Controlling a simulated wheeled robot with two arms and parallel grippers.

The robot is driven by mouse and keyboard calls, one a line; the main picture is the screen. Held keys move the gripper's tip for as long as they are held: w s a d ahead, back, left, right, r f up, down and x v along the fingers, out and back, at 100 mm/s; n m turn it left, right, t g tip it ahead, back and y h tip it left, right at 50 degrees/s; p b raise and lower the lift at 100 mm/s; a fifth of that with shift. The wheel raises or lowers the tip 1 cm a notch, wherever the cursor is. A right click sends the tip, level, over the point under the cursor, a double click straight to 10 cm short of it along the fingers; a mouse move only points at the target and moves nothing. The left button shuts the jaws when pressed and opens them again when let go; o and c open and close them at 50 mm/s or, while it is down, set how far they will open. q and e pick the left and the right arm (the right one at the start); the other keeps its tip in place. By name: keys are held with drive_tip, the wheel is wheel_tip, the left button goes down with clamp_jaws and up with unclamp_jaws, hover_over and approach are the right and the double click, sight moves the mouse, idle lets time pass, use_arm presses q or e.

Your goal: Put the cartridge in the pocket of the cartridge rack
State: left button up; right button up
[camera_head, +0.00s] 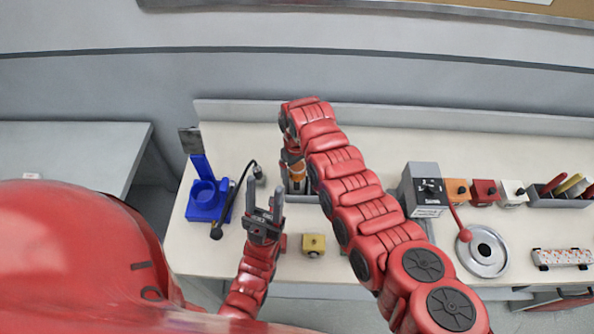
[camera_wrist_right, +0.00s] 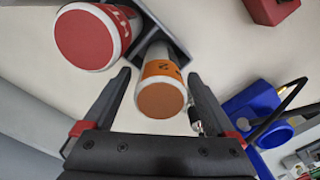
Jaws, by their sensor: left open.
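A grey cartridge rack (camera_head: 298,190) stands on the bench, partly hidden under my right arm; its grey wall also shows in the right wrist view (camera_wrist_right: 172,28). An orange cartridge (camera_wrist_right: 162,88) is at the rack, its round end facing the wrist camera. A larger red-ended white cylinder (camera_wrist_right: 88,38) is beside it. My right gripper (camera_wrist_right: 159,75) is open, its fingers on either side of the orange cartridge with gaps visible. How deep the cartridge sits in the pocket is hidden. My left gripper (camera_head: 264,192) is open and empty, in front of the rack to the left.
A blue stand (camera_head: 204,200) with a black cable is left of the rack. A small yellow block (camera_head: 314,244) sits in front. To the right are a grey box (camera_head: 424,190), several coloured blocks, a round metal dish (camera_head: 484,251) and a power strip (camera_head: 562,258). A wall rises behind.

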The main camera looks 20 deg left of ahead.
drive_tip(key=shift+r, duration=0.15)
drive_tip(key=shift+r, duration=0.1)
drive_tip(key=shift+w+r, duration=0.1)
drive_tip(key=shift+r, duration=0.15)
wheel_tip(320, 180, up, 10)
drive_tip(key=b, duration=0.3)
drive_tip(key=shift+r, duration=0.7)
